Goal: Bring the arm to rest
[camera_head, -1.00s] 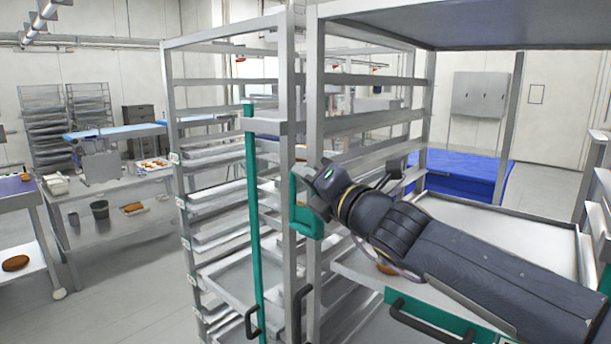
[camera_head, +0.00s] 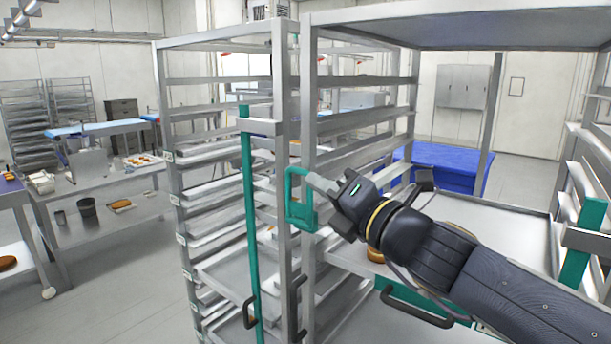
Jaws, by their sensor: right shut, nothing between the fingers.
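My right arm reaches in from the lower right, in front of the metal racks. My right gripper (camera_head: 312,180) is at its end, pointing left. Its fingers are shut with nothing between them. They are close to a green bracket (camera_head: 300,212) on the rack post; whether they touch it I cannot tell. My left gripper does not show.
A tall tray rack (camera_head: 224,42) with a green upright bar (camera_head: 250,215) stands in the middle. A second rack (camera_head: 308,100) stands beside it on the right, with a round brown loaf (camera_head: 375,255) on its shelf behind my arm. Open floor (camera_head: 120,270) lies at the left.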

